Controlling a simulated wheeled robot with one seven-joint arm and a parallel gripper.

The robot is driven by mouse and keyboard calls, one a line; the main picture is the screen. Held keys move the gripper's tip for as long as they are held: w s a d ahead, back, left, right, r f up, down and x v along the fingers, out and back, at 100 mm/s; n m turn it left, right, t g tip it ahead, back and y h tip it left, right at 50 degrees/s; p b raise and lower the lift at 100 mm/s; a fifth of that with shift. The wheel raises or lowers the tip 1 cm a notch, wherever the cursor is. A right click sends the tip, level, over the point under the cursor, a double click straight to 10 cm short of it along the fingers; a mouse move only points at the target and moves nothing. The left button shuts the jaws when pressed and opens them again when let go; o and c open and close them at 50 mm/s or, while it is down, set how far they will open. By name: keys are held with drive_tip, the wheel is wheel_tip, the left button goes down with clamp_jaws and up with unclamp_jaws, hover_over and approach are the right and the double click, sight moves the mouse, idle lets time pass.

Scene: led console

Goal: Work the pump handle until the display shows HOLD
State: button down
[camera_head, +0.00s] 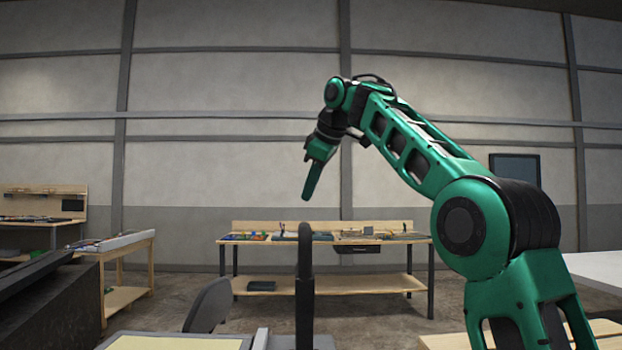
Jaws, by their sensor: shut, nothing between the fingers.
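My gripper (308,194) hangs from my green arm near the middle of the head view, fingers pointing down and shut with nothing between them. A dark upright bar with a rounded top (304,285) rises from the bottom edge, below my gripper and apart from it in the picture. It looks like the pump handle, but its base is cut off by the frame. No lit display or HOLD text can be read in this view.
A grey-and-yellow surface (165,343) and a dark chair back (208,306) lie at bottom left. A wooden workbench with small items (330,284) stands behind. A dark panel (515,168) is on the wall at right. A white tabletop (597,268) is at far right.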

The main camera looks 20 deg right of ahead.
drive_tip(key=r, duration=0.2)
drive_tip(key=d+r, duration=0.1)
drive_tip(key=r, duration=0.1)
drive_tip(key=shift+s+d+r, duration=0.1)
drive_tip(key=shift+s+r, duration=0.1)
drive_tip(key=shift+r, duration=0.05)
drive_tip(key=shift+s, duration=0.1)
idle(2.6)
drive_tip(key=s+a+f, duration=0.1)
drive_tip(key=s+a, duration=0.2)
drive_tip(key=s, duration=0.8)
drive_tip(key=s+a+f, duration=0.2)
drive_tip(key=s+a, duration=0.1)
drive_tip(key=s, duration=0.9)
drive_tip(key=shift+s+a+g, duration=0.25)
drive_tip(key=shift+a+g, duration=0.1)
drive_tip(key=shift+g, duration=0.05)
drive_tip(key=shift+f, duration=0.15)
